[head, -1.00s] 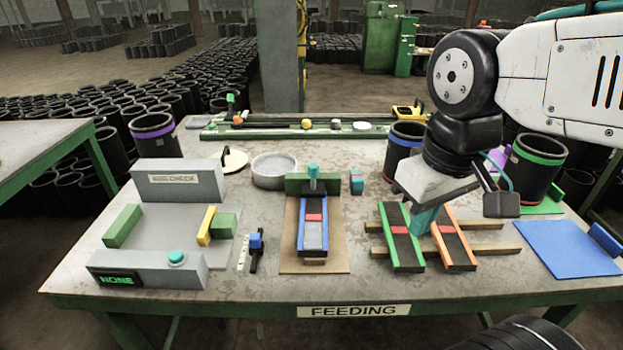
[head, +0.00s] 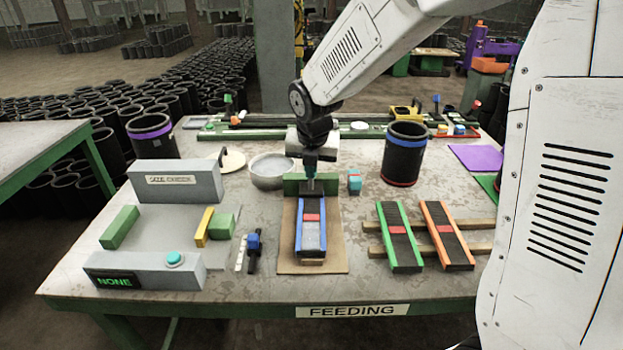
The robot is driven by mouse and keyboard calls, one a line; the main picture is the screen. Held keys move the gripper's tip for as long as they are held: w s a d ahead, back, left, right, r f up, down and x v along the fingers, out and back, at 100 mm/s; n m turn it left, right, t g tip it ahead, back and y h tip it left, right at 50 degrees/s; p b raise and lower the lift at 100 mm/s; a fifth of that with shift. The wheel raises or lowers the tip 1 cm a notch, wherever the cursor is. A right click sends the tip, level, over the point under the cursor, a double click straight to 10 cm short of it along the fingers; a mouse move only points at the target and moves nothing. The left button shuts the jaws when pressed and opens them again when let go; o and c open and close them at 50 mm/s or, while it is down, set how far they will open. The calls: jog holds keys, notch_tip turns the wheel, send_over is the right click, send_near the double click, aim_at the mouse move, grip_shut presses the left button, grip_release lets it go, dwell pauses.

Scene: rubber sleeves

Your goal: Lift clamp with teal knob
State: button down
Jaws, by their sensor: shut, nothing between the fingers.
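The clamp (head: 296,184) is a green bar across the back end of a blue-edged strip (head: 311,230) with a red band, on a tan board. My gripper (head: 310,160) points down right over the middle of the clamp. It is shut with nothing between its fingers. A teal patch shows at the gripper's lower end, above a thin dark stem. I cannot tell knob from fingertips there, or whether they touch. The clamp still sits at the strip's back end.
A grey round dish (head: 271,172) stands close left of my gripper, and a small teal-and-red block (head: 354,183) close right. Green-edged (head: 400,237) and orange-edged (head: 446,237) strips lie on wooden rails. A black sleeve (head: 404,153) stands behind them. A grey check fixture (head: 180,184) is left.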

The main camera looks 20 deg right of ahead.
jog(key=shift+f, duration=0.1)
jog(key=x, duration=1)
jog(key=shift+s, duration=0.1)
jog(key=shift+w+d+r, duration=0.25)
jog(key=shift+w+r, duration=0.15)
jog(key=shift+w, duration=0.1)
jog(key=shift+w+d+r, duration=0.25)
jog(key=shift+w+r, duration=0.2)
jog(key=shift+w+d+r, duration=0.25)
jog(key=shift+w+r, duration=0.15)
jog(key=shift+w, duration=0.15)
jog(key=shift+d, duration=0.1)
jog(key=shift+a+r, duration=0.1)
jog(key=shift+a, duration=0.1)
jog(key=shift+w+d+r, duration=0.1)
jog(key=shift+r, duration=0.05)
